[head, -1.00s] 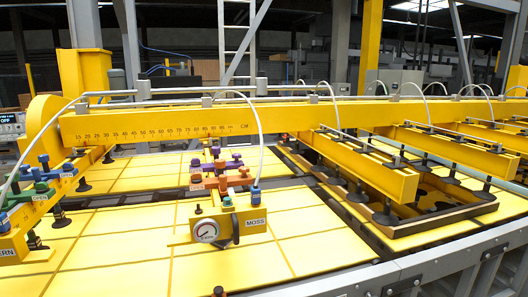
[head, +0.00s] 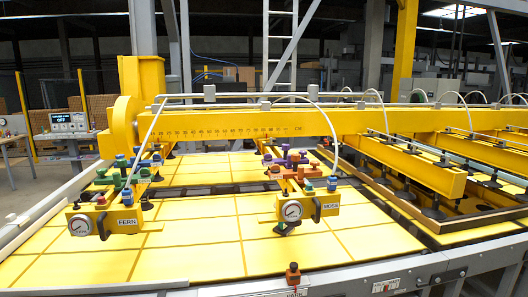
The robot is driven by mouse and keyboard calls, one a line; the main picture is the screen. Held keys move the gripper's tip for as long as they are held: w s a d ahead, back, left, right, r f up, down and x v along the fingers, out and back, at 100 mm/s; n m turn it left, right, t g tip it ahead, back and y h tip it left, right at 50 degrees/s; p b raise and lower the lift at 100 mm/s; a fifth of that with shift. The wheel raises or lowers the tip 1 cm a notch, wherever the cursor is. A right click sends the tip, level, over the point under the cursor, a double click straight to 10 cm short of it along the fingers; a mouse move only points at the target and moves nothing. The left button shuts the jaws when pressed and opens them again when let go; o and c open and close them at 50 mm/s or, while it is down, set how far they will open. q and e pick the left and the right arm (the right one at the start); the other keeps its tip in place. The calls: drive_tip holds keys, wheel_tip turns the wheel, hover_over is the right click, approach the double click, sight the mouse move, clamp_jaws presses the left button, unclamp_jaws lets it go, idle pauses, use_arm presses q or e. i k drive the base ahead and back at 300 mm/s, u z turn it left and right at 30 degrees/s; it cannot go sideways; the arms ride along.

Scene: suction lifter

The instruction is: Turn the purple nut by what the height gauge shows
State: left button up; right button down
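Small purple parts (head: 284,149) sit on the cross arm behind the block labelled MOSS (head: 331,206), near orange and blue ones. At this size I cannot tell which one is the purple nut. Round dials show on the MOSS block (head: 292,210) and on the block labelled FERN (head: 79,225); their readings are too small to make out. A numbered CM scale (head: 225,133) runs along the yellow beam. A screen (head: 68,122) at the left shows OFF. I cannot tell which of these is the height gauge. Neither gripper is in view.
Yellow panels (head: 190,235) lie flat under the lifter. A grey rail (head: 420,272) crosses the front, with an orange knob (head: 292,274) standing at its edge. Green and blue knobs (head: 122,175) sit behind FERN. More yellow arms with suction cups extend right. Floor shows at far left.

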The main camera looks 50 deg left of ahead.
sight(285, 147)
drive_tip(key=k, duration=0.3)
drive_tip(key=u, duration=1)
